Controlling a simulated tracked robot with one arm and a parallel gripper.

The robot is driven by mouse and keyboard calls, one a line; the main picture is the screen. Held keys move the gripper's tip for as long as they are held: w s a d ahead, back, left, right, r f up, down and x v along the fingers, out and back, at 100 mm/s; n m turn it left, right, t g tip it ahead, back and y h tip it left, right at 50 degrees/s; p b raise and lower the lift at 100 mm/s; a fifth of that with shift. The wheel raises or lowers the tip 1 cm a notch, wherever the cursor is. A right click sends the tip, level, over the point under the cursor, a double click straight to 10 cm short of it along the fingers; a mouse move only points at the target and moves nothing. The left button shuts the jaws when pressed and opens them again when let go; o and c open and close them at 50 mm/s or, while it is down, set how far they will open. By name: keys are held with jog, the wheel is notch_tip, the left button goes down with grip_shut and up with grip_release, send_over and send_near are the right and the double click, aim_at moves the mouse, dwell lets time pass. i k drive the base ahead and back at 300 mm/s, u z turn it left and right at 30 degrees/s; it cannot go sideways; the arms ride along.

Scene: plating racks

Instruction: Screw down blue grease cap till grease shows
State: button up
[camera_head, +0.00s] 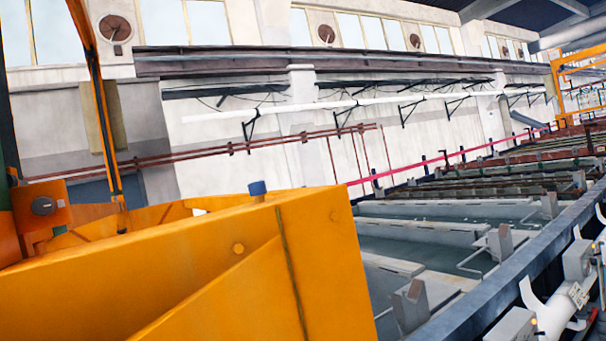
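A small blue cap (257,188) stands on the top edge of a large orange machine body (180,275), near the middle of the view. The cap is a short cylinder and looks upright. It is too small to tell its thread or whether any grease shows. My gripper is not in the view, and nothing is seen touching the cap.
An orange post (103,110) and a box with a round dark knob (42,206) stand at left. Plating tanks (440,245) run along the right, behind a grey rail (530,270). Space directly above the cap looks clear.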

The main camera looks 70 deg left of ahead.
aim_at(258, 188)
jog(key=u, duration=0.4)
jog(key=i, duration=1.2)
jog(key=u, duration=0.9)
jog(key=i, duration=0.45)
jog(key=u, duration=0.3)
